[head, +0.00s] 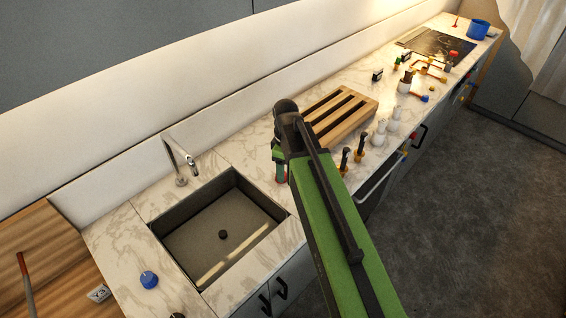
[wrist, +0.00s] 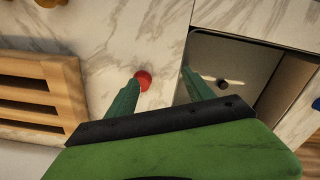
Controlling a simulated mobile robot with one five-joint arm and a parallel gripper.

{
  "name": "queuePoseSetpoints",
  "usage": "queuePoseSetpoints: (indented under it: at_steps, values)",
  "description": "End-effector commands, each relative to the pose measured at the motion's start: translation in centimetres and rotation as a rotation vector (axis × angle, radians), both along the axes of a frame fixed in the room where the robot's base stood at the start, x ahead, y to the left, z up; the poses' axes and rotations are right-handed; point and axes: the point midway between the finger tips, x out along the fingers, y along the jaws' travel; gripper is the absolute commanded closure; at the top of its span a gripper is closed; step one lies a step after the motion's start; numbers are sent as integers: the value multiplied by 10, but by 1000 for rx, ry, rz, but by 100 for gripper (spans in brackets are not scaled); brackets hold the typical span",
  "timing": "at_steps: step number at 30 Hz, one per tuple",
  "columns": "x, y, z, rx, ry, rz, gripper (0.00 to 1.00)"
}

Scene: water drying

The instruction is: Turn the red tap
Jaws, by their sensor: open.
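The red tap shows in the wrist view as a small round red knob (wrist: 143,80) on the marble counter, to the left of the sink. My gripper (wrist: 160,77) is open, with its two green fingers spread. The knob lies just beside the tip of the left finger, on the inner side of the gap. I cannot tell whether they touch. In the head view my gripper (head: 279,160) points down at the counter between the sink and the wooden rack. A bit of the red knob (head: 282,179) shows there, mostly hidden by the gripper.
The dark sink (head: 222,230) with its metal faucet (head: 181,165) is to the left. A slatted wooden rack (head: 342,112) stands close on the right. A blue knob (head: 149,280) sits at the front left. Several bottles and small items line the counter farther right.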

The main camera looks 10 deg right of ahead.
Motion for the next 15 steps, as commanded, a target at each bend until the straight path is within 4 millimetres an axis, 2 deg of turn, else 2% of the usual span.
queuePoseSetpoints:
  at_steps: [1,6,10,15]
  values:
    - [22,0,30,0,0,144,39]
    - [58,0,60,0,-1,592,39]
    - [69,0,67,0,-1,765,39]
    - [71,0,65,0,-1,814,39]
